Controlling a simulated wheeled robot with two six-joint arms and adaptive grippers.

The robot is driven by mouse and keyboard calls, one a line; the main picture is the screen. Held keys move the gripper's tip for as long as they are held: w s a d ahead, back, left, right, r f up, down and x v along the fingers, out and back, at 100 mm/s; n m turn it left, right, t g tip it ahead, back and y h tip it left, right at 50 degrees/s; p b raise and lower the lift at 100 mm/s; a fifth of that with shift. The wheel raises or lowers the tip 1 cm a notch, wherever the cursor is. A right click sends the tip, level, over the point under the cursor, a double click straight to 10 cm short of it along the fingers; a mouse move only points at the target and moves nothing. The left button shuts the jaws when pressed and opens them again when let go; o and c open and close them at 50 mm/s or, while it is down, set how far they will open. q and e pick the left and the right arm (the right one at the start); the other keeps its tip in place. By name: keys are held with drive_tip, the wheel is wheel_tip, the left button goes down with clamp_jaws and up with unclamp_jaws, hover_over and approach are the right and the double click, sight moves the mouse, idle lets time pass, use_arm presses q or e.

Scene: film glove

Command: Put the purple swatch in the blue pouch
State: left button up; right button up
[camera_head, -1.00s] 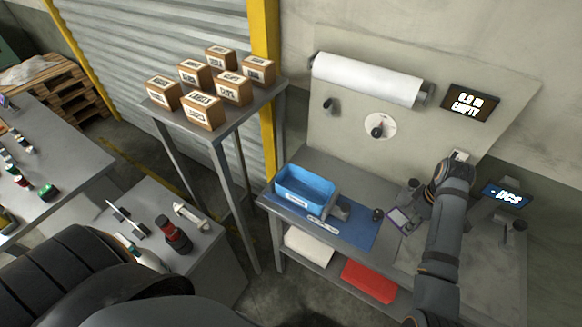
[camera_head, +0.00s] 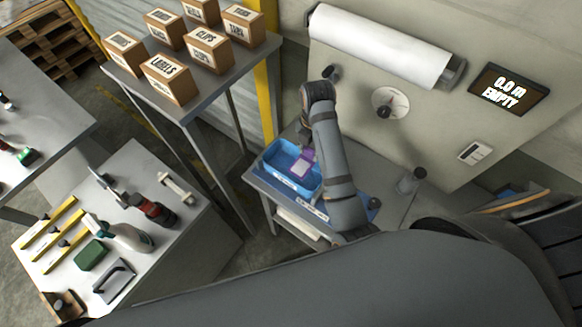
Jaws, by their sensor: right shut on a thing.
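The blue pouch (camera_head: 274,162) looks like an open blue bin at the left end of the workbench by the wall. My right gripper (camera_head: 307,152) is over the right part of the pouch, mostly hidden behind my own arm. It is shut on the purple swatch (camera_head: 301,168), a small flat piece with a pale middle. The swatch shows against the pouch's inside; I cannot tell whether it is above the rim or below it. My left gripper is not in view.
A shelf stand with several labelled boxes (camera_head: 168,79) stands left of the workbench. A white roll (camera_head: 380,47) and a dark display (camera_head: 508,90) are on the wall panel. A grey table (camera_head: 180,234) with tools is at lower left. A grey cup-like item (camera_head: 411,181) stands right of my arm.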

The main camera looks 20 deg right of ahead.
sight(310, 159)
wheel_tip(310, 159, down, 5)
drive_tip(key=shift+r+p, duration=0.1)
drive_tip(key=shift+p, duration=0.4)
drive_tip(key=shift+d+f, duration=0.15)
drive_tip(key=shift+f, duration=0.3)
wheel_tip(310, 159, down, 2)
drive_tip(key=shift+f+p, duration=0.25)
drive_tip(key=shift+p, duration=0.1)
drive_tip(key=shift+f, duration=0.5)
drive_tip(key=shift+f, duration=0.1)
drive_tip(key=o, duration=1)
